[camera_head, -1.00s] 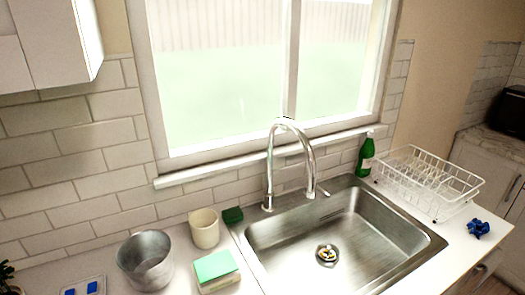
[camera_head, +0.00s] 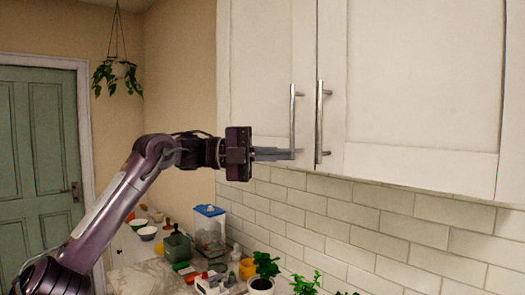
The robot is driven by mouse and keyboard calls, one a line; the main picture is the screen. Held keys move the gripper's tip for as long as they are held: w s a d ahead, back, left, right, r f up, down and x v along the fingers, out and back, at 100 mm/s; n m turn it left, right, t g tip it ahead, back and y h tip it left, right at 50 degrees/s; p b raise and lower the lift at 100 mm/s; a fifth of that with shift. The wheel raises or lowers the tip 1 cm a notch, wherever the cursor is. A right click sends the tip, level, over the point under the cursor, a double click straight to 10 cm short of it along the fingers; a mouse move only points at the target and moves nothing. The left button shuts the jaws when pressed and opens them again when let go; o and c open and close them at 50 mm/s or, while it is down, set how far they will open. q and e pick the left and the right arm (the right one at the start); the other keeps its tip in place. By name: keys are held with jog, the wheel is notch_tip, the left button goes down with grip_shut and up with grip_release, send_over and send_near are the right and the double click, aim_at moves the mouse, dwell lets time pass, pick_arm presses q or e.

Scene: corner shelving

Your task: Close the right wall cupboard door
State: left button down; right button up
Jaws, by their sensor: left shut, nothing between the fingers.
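The white wall cupboard has two doors side by side. The right cupboard door (camera_head: 425,85) lies about flush with the left cupboard door (camera_head: 265,75); I cannot tell whether a small gap remains. The right door has an upright bar handle (camera_head: 321,120) at its left edge, and the left door has a matching handle (camera_head: 293,120). My left gripper (camera_head: 285,154) comes in from the left, its fingers together and empty. Its fingertips are in front of the left door near the lower end of that door's handle; contact is unclear. My right gripper is not in view.
A counter below holds a blue-lidded container (camera_head: 209,230), a green pot (camera_head: 177,248), bowls (camera_head: 147,233) and potted plants (camera_head: 262,275). A plant (camera_head: 118,75) hangs at upper left. A green door (camera_head: 38,160) stands at far left. White tiles (camera_head: 400,240) cover the wall below the cupboard.

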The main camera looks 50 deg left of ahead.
pick_arm(q)
jog(key=w+a+p, duration=0.4)
jog(key=a+p, duration=0.2)
jog(key=a, duration=0.2)
jog(key=shift+a, duration=0.4)
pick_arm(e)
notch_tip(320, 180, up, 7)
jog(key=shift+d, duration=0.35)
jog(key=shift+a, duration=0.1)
